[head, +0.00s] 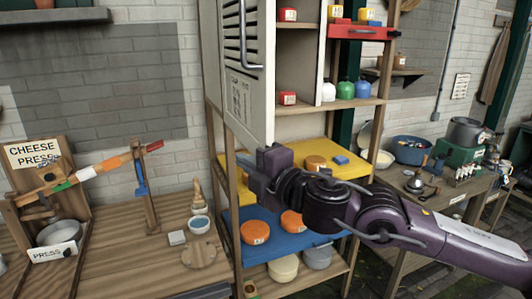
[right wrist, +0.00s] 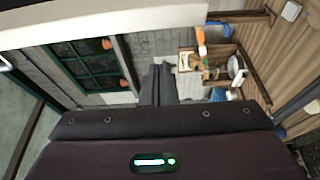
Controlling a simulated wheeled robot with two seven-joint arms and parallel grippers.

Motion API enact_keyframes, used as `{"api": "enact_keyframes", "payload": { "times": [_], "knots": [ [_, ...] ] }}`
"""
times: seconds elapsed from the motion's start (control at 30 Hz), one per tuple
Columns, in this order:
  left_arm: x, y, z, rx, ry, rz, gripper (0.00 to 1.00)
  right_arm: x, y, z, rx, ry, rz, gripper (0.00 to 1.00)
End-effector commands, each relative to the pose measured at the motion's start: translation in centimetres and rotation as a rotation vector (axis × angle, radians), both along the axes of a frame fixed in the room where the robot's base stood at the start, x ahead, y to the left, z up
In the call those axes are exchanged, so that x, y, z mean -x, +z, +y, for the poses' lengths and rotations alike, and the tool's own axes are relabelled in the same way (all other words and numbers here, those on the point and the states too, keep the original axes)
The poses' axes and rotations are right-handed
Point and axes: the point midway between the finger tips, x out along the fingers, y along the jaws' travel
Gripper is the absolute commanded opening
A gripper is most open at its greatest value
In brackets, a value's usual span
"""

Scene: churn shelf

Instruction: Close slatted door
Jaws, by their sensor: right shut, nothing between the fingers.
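The slatted door (head: 250,100) is a pale white panel with slats at its top, a metal bar handle (head: 243,45) and a printed sheet. It stands swung open from the wooden shelf unit (head: 330,118), whose upper compartments show. My right gripper (head: 256,176) is just below the door's lower edge. I cannot tell whether it touches the door. In the right wrist view the fingers (right wrist: 158,84) are together and empty, and a pale panel, apparently the door (right wrist: 110,20), spans the top. My left gripper is not in view.
Orange rounds sit on a yellow shelf (head: 350,163) and a blue shelf (head: 270,250) below the door. A cheese press (head: 60,190) stands on the left bench (head: 140,265). Jars and red boxes fill the upper shelves. A right bench (head: 415,180) holds pots.

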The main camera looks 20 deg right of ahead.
Motion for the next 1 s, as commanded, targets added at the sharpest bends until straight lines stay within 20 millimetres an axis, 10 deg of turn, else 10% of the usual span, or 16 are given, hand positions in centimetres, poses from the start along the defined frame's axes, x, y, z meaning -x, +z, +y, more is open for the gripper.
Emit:
{"api": "enact_keyframes", "payload": {
  "times": [0.4,1.0],
  "knots": [
    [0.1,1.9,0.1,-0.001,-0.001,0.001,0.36,-0.2,0.1,-3.8,0.001,-0.003,0.0,0.0],
    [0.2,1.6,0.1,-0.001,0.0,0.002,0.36,-0.1,-0.1,-4.5,0.001,0.02,-0.001,0.0]
  ]
}}
